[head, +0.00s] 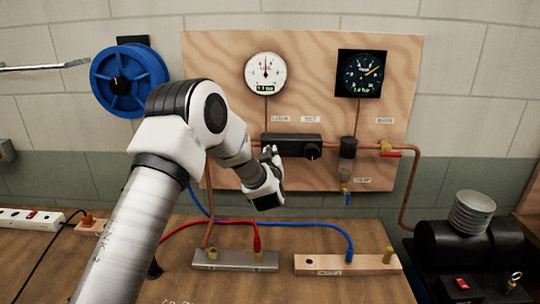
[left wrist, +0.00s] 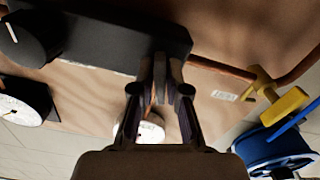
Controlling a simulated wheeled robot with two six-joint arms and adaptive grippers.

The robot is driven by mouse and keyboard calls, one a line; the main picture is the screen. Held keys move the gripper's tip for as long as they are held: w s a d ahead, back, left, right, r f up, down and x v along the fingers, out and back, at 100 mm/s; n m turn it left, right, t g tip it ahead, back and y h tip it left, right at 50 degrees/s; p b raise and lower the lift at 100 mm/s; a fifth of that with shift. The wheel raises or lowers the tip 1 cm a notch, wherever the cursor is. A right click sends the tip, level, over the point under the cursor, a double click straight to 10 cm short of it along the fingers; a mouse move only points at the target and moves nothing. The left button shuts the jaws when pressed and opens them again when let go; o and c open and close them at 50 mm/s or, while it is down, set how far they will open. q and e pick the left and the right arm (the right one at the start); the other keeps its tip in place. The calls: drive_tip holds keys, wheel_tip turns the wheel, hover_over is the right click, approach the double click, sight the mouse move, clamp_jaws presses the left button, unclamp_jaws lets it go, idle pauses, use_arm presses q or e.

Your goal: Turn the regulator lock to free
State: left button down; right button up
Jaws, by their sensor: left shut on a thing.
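The black regulator box (head: 290,144) is mounted on the wooden panel, with a round knob (head: 313,150) at its right end. My left gripper (head: 268,153) is at the box's left end. In the left wrist view, the regulator (left wrist: 100,40) appears upside down, with its knob (left wrist: 25,40) at the left. There the fingers (left wrist: 160,75) are close together, shut on the regulator lock at the box's end. The lock is mostly hidden between the fingers, so its setting cannot be told. My right gripper is not in view.
A white gauge (head: 265,73) and a dark gauge (head: 362,74) sit above the regulator. Copper pipe leads right to a red-handled valve (head: 390,153). A yellow valve (left wrist: 285,105) shows in the left wrist view. A blue reel (head: 129,82) hangs left; a compressor (head: 465,250) stands right.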

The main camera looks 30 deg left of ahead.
use_arm(q)
drive_tip(key=shift+w+r+m, duration=0.1)
drive_tip(key=shift+r+m, duration=0.15)
drive_tip(key=shift+m, duration=1.05)
drive_tip(key=c, duration=1.2)
unclamp_jaws()
drive_tip(key=shift+f, duration=0.1)
drive_tip(key=shift+c, duration=0.2)
drive_tip(key=shift+w+f, duration=0.1)
drive_tip(key=shift+f, duration=0.05)
drive_tip(key=v, duration=1.2)
drive_tip(key=shift+f, duration=0.1)
